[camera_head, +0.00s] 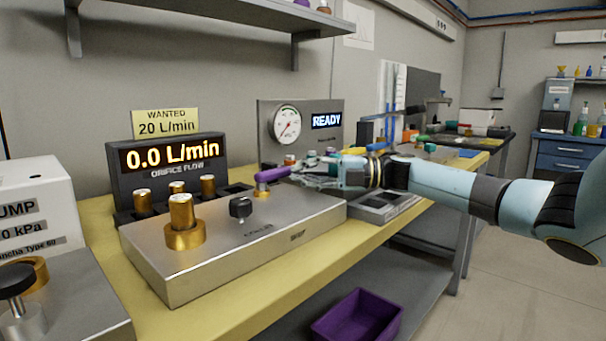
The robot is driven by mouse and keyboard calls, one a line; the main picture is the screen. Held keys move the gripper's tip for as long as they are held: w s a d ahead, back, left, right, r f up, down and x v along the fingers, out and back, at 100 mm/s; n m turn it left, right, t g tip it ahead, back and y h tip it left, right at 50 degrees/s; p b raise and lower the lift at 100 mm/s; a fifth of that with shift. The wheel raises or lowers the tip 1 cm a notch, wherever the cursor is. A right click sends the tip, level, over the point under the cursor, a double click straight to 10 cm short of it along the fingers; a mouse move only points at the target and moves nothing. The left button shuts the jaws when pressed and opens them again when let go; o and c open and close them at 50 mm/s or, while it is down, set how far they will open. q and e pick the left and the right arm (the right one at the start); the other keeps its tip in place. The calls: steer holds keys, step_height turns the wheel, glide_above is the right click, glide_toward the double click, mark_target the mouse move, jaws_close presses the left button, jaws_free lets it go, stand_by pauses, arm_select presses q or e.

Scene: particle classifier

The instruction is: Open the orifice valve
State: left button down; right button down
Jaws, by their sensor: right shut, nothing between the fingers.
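A valve with a purple lever handle (272,174) on a brass stem stands at the back right of a brushed-metal box (230,246). The lever lies roughly level, pointing along the box. My right gripper (298,172) comes in from the right and is shut and empty, its tips close to the lever's right end. I cannot tell whether they touch it. The orifice flow display (170,158) reads 0.0 L/min, and a yellow sign (166,122) above it says wanted 20 L/min. My left gripper is not in view.
A black knob (240,208) and a large brass fitting (183,222) stand on the box. Several brass pieces stand behind it. A gauge unit (325,128) showing READY is at the back. A white pump unit (32,205) is at left. A purple bin (358,318) sits below the yellow bench.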

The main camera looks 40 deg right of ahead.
steer(key=shift+w+d+r, duration=0.15)
steer(key=shift+d, duration=0.05)
stand_by(0.5)
steer(key=shift+s+d, duration=0.35)
steer(key=shift+d, duration=0.1)
steer(key=v, duration=1)
steer(key=shift+s+d, duration=0.1)
steer(key=shift+s, duration=0.35)
